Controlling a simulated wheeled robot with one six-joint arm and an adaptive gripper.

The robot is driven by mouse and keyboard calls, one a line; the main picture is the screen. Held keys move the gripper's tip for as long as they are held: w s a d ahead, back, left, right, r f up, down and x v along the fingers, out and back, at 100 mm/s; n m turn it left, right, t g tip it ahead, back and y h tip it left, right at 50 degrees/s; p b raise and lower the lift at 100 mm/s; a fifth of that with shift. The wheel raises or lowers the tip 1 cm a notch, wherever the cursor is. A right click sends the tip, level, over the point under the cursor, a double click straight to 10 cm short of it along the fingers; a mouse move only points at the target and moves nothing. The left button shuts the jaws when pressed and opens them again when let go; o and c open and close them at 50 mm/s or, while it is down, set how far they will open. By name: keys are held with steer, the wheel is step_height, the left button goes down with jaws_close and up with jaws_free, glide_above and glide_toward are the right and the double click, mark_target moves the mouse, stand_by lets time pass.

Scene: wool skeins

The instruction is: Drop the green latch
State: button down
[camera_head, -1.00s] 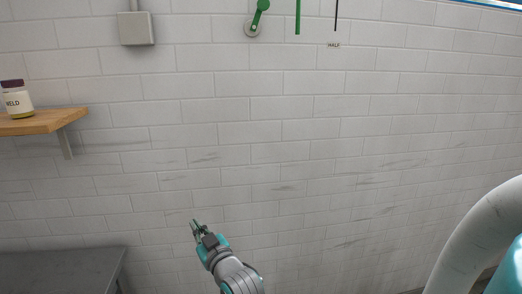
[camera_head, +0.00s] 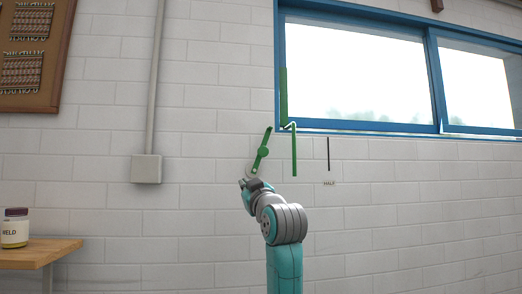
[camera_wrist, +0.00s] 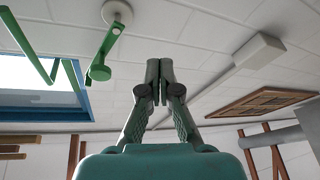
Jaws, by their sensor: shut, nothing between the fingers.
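The green latch (camera_head: 263,152) is a short lever with a round knob, mounted on a pale round plate (camera_head: 252,171) on the white brick wall. It slants up and to the right from the plate. In the wrist view the latch (camera_wrist: 103,52) shows at the upper left, and its plate (camera_wrist: 117,13) is at the top. My gripper (camera_head: 244,183) is in front of the wall, just below and left of the plate in the picture. In the wrist view my gripper (camera_wrist: 159,66) is shut and empty, apart from the latch. Its exact distance to the wall is unclear.
A green bent rod (camera_head: 294,152) hangs right of the latch, below the blue-framed window (camera_head: 360,128). A black line with a "HALF" label (camera_head: 329,183) is further right. A grey box (camera_head: 146,169) with conduit is left. A wooden shelf (camera_head: 40,254) holds a jar (camera_head: 15,228).

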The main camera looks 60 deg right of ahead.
steer(key=s+r+h, duration=0.1)
steer(key=s+r, duration=0.5)
steer(key=r, duration=0.6)
steer(key=shift+s+r, duration=0.15)
steer(key=shift+s, duration=0.25)
step_height(320, 180, up, 3)
glide_above(262, 152)
steer(key=a, duration=0.3)
steer(key=shift+s+d+f, duration=0.15)
steer(key=shift+d+f, duration=0.2)
steer(key=shift+f, duration=0.4)
steer(key=shift+s+d+f, duration=0.15)
steer(key=shift+d+f, duration=0.2)
steer(key=shift+f, duration=0.4)
steer(key=shift+s+d+h, duration=0.1)
steer(key=shift+h, duration=0.2)
